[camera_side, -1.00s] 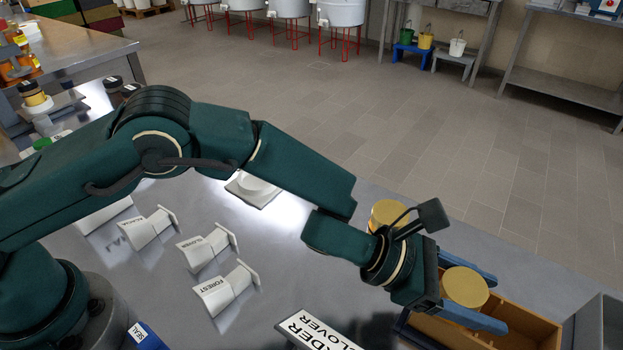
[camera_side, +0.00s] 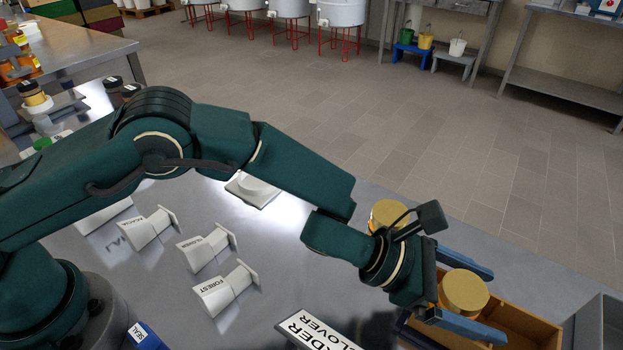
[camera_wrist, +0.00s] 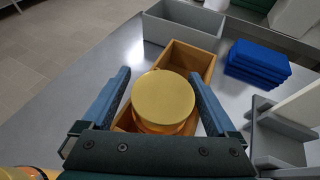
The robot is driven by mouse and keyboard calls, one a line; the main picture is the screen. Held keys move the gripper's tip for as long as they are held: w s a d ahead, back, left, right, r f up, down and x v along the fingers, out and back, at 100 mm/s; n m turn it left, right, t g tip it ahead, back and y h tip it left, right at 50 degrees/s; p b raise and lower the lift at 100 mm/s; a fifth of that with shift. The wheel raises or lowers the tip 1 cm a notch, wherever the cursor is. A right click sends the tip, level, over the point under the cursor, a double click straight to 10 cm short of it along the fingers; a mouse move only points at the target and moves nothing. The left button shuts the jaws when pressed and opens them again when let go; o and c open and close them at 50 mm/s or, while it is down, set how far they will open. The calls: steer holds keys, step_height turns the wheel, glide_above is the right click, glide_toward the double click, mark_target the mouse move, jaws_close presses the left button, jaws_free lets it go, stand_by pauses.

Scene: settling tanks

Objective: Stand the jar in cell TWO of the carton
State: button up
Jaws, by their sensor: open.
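The jar shows as a round gold lid (camera_side: 463,291) between the fingers of my gripper (camera_side: 493,308), and again in the wrist view (camera_wrist: 163,98). My gripper is open, with one finger on each side of the jar; in the wrist view a gap shows beside the lid. The jar looks upright, at the near part of the orange-brown carton (camera_side: 535,325). The carton also shows in the wrist view (camera_wrist: 196,58), with an empty compartment beyond the jar. The jar's lower body and base are hidden, and no cell number is readable.
Another gold-lidded jar (camera_side: 388,212) stands behind my wrist. A grey bin (camera_side: 603,322) sits beyond the carton's end. Blue stacked pieces (camera_wrist: 257,62) lie right of the carton in the wrist view. An order sign (camera_side: 320,331) and several white labelled stands (camera_side: 227,290) occupy the table.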

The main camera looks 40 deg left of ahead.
steer(key=v, duration=1.2)
steer(key=w+a+r+n+t+y, duration=0.25)
steer(key=a+r+n+y, duration=0.2)
steer(key=a+n, duration=0.7)
steer(key=w+a+r+n+t+y, duration=0.3)
steer(key=a+n+y, duration=0.45)
steer(key=n, duration=0.65)
steer(key=s+a+n+g, duration=0.2)
steer(key=s+a+n, duration=0.2)
steer(key=s+n, duration=0.5)
steer(key=s+a+n+g, duration=0.3)
steer(key=s+n, duration=0.6)
steer(key=n, duration=0.6)
steer(key=shift+s+a, duration=0.25)
steer(key=shift+a, duration=0.6)
